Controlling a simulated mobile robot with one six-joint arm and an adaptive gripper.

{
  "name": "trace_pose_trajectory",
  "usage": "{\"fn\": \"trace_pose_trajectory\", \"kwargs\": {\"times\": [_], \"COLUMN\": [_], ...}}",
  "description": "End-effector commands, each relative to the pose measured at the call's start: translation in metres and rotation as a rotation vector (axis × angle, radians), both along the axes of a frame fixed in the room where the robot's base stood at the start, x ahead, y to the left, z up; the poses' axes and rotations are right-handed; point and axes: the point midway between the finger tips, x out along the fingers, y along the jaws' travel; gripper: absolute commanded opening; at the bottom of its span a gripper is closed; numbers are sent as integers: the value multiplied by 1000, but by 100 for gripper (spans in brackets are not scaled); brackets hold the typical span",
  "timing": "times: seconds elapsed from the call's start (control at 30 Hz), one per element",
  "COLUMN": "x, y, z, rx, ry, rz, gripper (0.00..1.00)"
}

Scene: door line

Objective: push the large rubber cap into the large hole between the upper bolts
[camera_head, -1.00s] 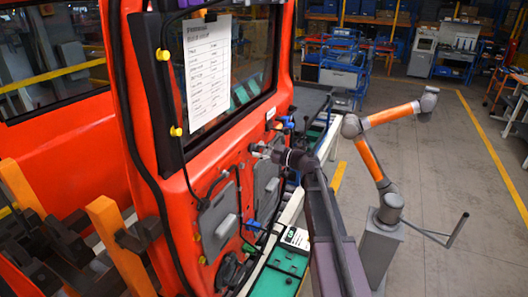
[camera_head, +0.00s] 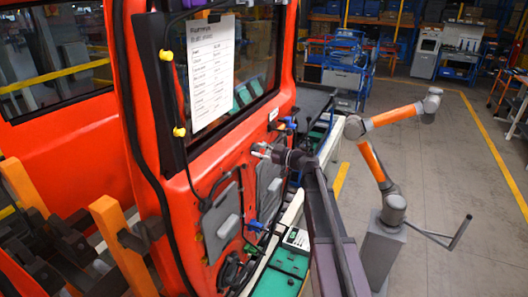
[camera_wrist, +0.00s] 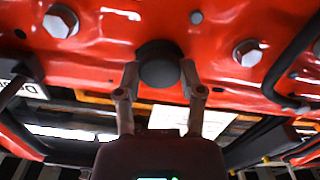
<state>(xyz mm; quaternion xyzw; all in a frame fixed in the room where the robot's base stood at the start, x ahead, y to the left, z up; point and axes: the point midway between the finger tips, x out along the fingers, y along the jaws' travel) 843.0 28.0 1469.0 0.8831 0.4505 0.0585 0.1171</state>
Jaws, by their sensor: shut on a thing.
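My gripper (camera_wrist: 160,85) is shut on the large rubber cap (camera_wrist: 160,72), a dark round piece between the fingertips in the wrist view. Just behind and above the cap is a dark round patch (camera_wrist: 157,46) in the red panel, apparently the large hole, partly covered by the cap. Whether the cap touches its rim I cannot tell. One upper bolt (camera_wrist: 60,20) is to the left and another (camera_wrist: 249,52) to the right. In the head view my gripper (camera_head: 262,151) is at the red door's inner face; the cap is too small to make out there.
The red door (camera_head: 180,205) carries a paper sheet (camera_head: 210,70), yellow plugs and black cables. A black hose (camera_wrist: 292,62) runs right of the right bolt. A green-topped case (camera_head: 285,270) lies below, and an orange-grey arm (camera_head: 372,160) stands to the right.

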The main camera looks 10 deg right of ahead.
Motion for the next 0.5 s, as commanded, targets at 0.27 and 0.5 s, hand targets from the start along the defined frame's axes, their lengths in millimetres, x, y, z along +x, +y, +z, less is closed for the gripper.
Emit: {"fn": "trace_pose_trajectory", "kwargs": {"times": [0.27,0.5], "x": [0,0], "y": [0,0], "z": [1,0], "rx": [2,2], "ry": [0,0], "rz": [0,-1], "gripper": [0,91]}}
